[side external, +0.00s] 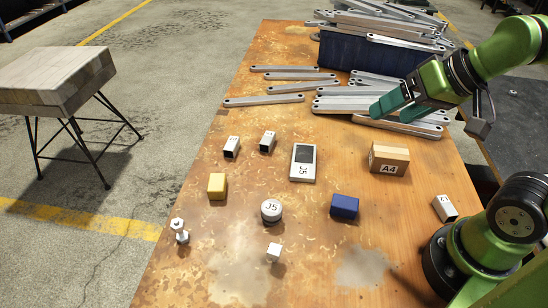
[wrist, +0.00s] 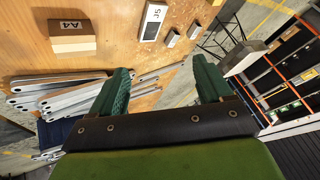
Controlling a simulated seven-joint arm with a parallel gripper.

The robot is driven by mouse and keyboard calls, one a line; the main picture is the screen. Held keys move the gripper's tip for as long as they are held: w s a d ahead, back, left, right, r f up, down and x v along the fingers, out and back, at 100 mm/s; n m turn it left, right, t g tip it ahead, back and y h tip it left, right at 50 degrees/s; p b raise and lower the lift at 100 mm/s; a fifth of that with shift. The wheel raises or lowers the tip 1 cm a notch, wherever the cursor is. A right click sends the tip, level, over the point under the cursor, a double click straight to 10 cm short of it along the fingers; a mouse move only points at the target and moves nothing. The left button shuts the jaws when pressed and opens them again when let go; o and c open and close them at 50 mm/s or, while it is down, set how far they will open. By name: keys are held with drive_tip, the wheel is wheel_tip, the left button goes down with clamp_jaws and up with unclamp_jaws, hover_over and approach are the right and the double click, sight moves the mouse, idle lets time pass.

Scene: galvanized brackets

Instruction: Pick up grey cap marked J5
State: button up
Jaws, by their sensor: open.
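The grey cap marked J5 (side external: 271,211) is a short round piece standing on the wooden table in the side external view, label up. It is out of the wrist view. A flat white plate with a dark panel (side external: 303,163) also reads J5; it lies behind the cap and shows in the wrist view (wrist: 152,22). My gripper (side external: 387,104) is at the right, over the stacked metal bars, well away from the cap. Its teal fingers (wrist: 163,84) are spread apart with nothing between them.
A yellow block (side external: 217,186), a blue block (side external: 344,206), a white cube (side external: 274,252) and a bolt-like piece (side external: 179,231) surround the cap with gaps. A cardboard box marked A4 (side external: 388,159) stands nearer my gripper. A blue crate (side external: 365,54) with bars is at the back.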

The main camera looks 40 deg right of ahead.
drive_tip(key=g+h, duration=0.1)
drive_tip(key=g, duration=0.8)
hover_over(272, 207)
drive_tip(key=f, duration=1.7)
drive_tip(key=shift+w+d+f, duration=0.1)
drive_tip(key=shift+d+f, duration=0.25)
drive_tip(key=shift+t, duration=0.3)
drive_tip(key=shift+a+f, duration=0.25)
drive_tip(key=shift+f, duration=1.2)
drive_tip(key=shift+a+f, duration=0.2)
drive_tip(key=shift+f, duration=1.25)
drive_tip(key=shift+m, duration=0.3)
drive_tip(key=c, duration=1.2)
drive_tip(key=shift+r, duration=0.1)
